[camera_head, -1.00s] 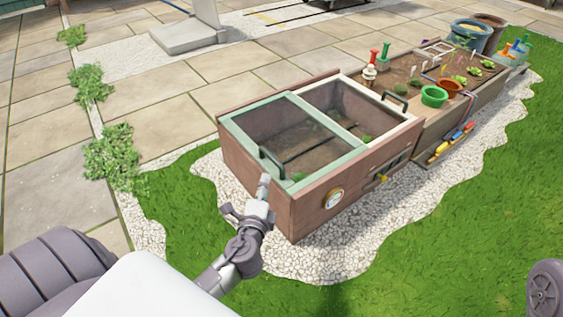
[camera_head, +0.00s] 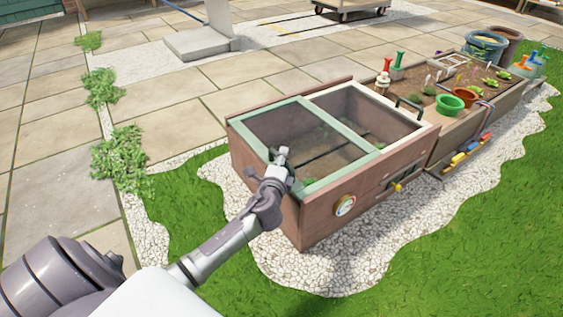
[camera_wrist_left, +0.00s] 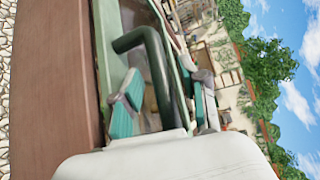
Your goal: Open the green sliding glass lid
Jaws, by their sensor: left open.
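The green-framed sliding glass lid (camera_head: 342,131) covers the left half of a brown wooden cold frame (camera_head: 318,222). Its dark green bar handle (camera_wrist_left: 155,62) shows in the left wrist view; my gripper mostly hides it in the head view. My left gripper (camera_head: 283,156) is open at the lid's near left corner. In the left wrist view, its teal-padded fingers (camera_wrist_left: 165,104) stand on either side of the handle. I cannot tell whether either pad touches it. My right gripper is not in view.
A white-framed glass lid (camera_head: 408,117) with a dark handle covers the right half. A round dial (camera_head: 345,206) and a yellow knob (camera_head: 396,186) are on the front wall. Right of it is a planter with a green pot (camera_head: 449,105). Gravel and grass surround the box.

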